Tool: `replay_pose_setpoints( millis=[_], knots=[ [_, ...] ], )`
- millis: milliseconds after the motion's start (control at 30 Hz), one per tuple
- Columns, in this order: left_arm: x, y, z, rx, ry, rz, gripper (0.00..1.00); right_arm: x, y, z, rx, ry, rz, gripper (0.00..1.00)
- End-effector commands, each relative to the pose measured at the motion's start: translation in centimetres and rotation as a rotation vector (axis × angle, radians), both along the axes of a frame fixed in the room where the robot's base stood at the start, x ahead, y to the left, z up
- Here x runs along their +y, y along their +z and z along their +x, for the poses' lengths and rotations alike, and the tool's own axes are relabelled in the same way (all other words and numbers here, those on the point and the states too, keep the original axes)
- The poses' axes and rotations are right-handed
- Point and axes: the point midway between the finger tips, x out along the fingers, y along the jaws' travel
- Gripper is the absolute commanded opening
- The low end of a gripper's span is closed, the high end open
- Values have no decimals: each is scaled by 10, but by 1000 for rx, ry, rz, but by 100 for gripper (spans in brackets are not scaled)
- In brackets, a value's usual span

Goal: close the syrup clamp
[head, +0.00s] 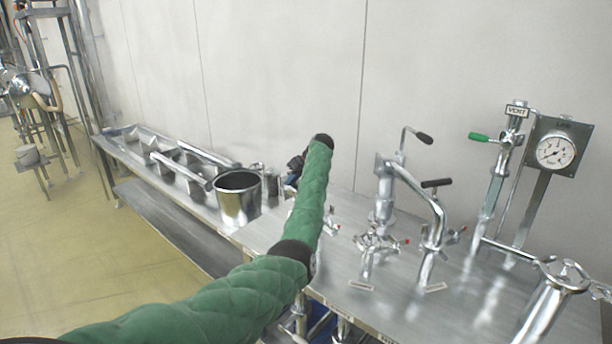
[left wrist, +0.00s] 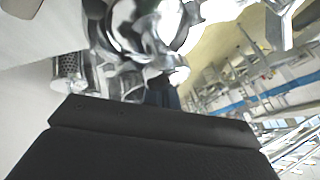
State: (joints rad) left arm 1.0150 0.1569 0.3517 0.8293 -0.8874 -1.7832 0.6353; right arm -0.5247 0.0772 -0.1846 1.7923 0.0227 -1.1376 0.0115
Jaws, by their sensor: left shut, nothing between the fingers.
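Shiny pipe fittings with clamps stand on the steel bench. One clamp (head: 377,243) with a red-tipped part is around the middle pipe. Another clamp (head: 331,222) shows partly behind my left forearm. The small labels at the pipe feet are too small to read, so I cannot tell which clamp is the syrup one. My left gripper (head: 297,162) is mostly hidden behind the green-sleeved arm, near the back of the bench; it is shut and empty. In the left wrist view, blurred shiny metal fittings (left wrist: 145,25) are close beyond the black gripper body. My right gripper is not in view.
A steel pot (head: 238,198) stands left of my arm, with trays (head: 172,160) beyond it. A curved pipe with a black handle (head: 436,183), a green-handled vent pipe (head: 497,190) and a gauge (head: 556,152) rise at the right. The wall is close behind.

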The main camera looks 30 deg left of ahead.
Motion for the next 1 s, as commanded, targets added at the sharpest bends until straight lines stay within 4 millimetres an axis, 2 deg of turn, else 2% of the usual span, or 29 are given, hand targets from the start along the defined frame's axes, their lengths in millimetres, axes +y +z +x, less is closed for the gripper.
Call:
replay_pose_setpoints(
  millis=[533,1000],
  knots=[
    [-1,0,-1,0,33,0,0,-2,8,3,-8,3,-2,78],
    [-1,0,-2,0,42,0,0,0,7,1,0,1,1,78]
  ],
)
